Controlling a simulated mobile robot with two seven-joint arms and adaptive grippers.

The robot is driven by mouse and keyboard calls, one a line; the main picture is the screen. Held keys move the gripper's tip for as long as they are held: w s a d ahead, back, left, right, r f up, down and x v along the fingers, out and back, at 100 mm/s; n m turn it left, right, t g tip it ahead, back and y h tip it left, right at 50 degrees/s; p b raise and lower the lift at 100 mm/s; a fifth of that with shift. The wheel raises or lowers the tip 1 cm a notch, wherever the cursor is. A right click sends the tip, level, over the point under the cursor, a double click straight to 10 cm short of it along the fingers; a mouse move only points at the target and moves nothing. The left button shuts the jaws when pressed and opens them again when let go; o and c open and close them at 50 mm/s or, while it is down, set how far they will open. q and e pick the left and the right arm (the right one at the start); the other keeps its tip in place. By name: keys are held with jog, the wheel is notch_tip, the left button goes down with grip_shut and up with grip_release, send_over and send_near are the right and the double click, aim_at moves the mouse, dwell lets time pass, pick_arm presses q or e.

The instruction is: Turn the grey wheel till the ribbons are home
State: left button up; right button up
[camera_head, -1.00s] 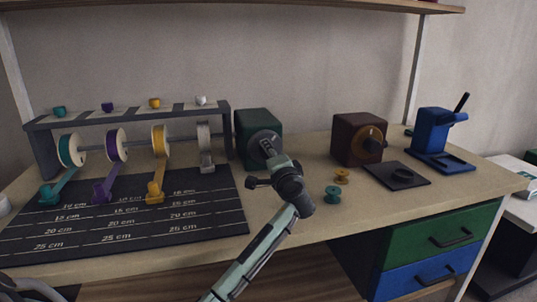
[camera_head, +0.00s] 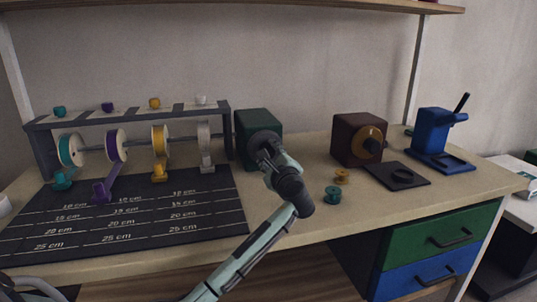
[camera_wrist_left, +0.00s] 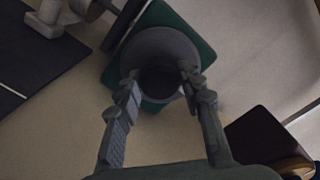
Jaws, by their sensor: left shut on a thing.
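The grey wheel (camera_head: 260,139) is on the front of a dark green box (camera_head: 258,122). It also shows in the left wrist view as a grey ring (camera_wrist_left: 160,38) with a dark middle. Four spools stand in a rack. The teal ribbon's end (camera_head: 62,181) and the yellow ribbon's end (camera_head: 159,172) are close under their spools. The purple ribbon (camera_head: 106,187) reaches farther out onto the mat. The pale grey ribbon's end (camera_head: 207,167) is by its spool. My right gripper is out of view.
A dark mat (camera_head: 215,222) with centimetre lines lies before the rack. To the right stand a brown box (camera_head: 350,143), a black plate (camera_head: 415,180), a blue press (camera_head: 432,132) and small teal (camera_head: 333,195) and yellow (camera_head: 341,176) spools. The front right bench is clear.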

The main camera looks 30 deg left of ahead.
pick_arm(q)
jog(key=m, duration=0.3)
jog(key=shift+d+m, duration=0.1)
jog(key=shift+m, duration=0.2)
jog(key=shift+f, duration=0.1)
dwell(0.4)
jog(key=o, duration=1.2)
jog(key=shift+c, duration=0.2)
jog(key=v, duration=1.2)
